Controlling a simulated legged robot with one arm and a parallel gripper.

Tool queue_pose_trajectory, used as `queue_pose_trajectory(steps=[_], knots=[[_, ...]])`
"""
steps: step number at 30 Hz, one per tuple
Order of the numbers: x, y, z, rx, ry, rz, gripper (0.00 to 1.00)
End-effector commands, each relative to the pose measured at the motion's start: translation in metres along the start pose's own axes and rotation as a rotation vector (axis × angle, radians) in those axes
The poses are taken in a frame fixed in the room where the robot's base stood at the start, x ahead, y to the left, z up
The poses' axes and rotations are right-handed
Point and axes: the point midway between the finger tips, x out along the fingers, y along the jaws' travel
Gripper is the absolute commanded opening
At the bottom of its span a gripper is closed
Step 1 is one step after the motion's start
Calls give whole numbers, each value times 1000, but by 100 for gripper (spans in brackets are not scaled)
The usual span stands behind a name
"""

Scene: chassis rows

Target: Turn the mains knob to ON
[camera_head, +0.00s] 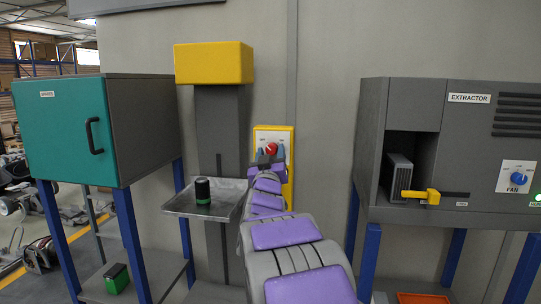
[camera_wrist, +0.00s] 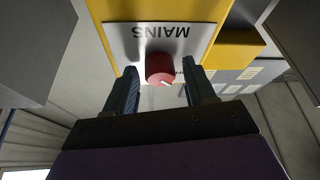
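The red mains knob (camera_head: 271,149) sits on a white plate inside a yellow panel (camera_head: 273,129) on the wall, straight ahead. In the wrist view the red knob (camera_wrist: 160,68) shows upside down under the word MAINS, with a pale pointer mark on its face. My gripper (camera_wrist: 163,85) is open, one finger on each side of the knob, with visible gaps. I cannot tell how deep the fingertips reach around it. In the head view my arm ends at the panel, and my gripper (camera_head: 268,160) hides part of the plate.
A teal cabinet (camera_head: 66,131) stands at left. A metal tray (camera_head: 176,208) with a dark green cylinder (camera_head: 202,190) lies left of my arm. The extractor unit (camera_head: 462,120), with a blue fan knob (camera_head: 519,178) and yellow handle (camera_head: 431,196), stands at right.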

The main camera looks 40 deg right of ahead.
Motion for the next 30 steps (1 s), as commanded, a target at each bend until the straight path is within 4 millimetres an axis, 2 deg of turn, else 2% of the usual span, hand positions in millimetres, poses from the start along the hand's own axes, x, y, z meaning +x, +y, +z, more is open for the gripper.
queue_pose_trajectory(steps=[2,15,23,30], knots=[[0,0,0,0,0,0,46],[0,0,0,0,0,0,5],[0,-2,0,25,1,9,5],[-1,-4,0,139,0,54,5]])
